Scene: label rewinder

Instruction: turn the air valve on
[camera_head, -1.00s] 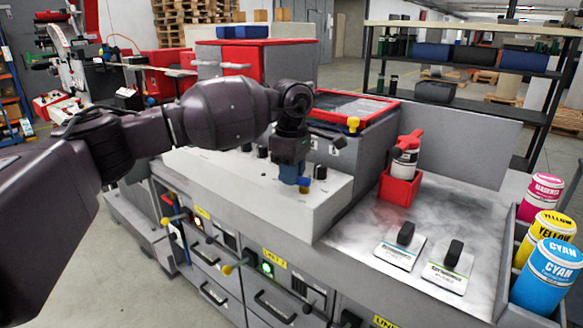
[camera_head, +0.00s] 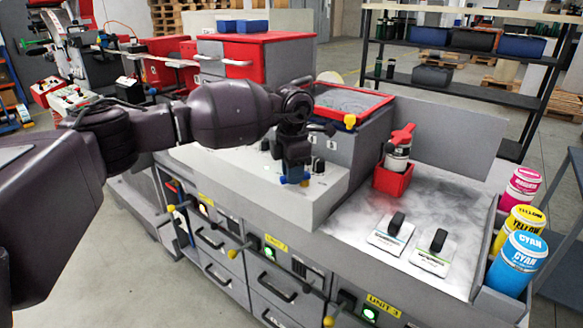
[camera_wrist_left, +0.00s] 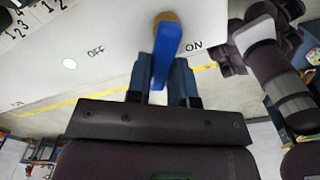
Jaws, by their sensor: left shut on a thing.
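The air valve has a blue lever handle (camera_wrist_left: 160,58) on a brass-coloured pivot (camera_wrist_left: 168,19), on the light top panel of the machine. In the left wrist view the panel reads OFF to the left and ON to the right of the lever. The lever hangs from the pivot, its free end between my fingers. My left gripper (camera_wrist_left: 160,85) is shut on the blue lever. In the head view my left gripper (camera_head: 294,172) reaches down to the panel, with a bit of blue lever (camera_head: 302,182) showing below it. My right gripper does not show.
Dark knobs (camera_head: 318,165) stand beside the valve. A red holder (camera_head: 393,180) with a bottle is to the right. Two labelled cards with dark handles (camera_head: 391,236) lie on the marbled top. Ink cans (camera_head: 519,262) stand at the right edge. Yellow-tipped levers line the front.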

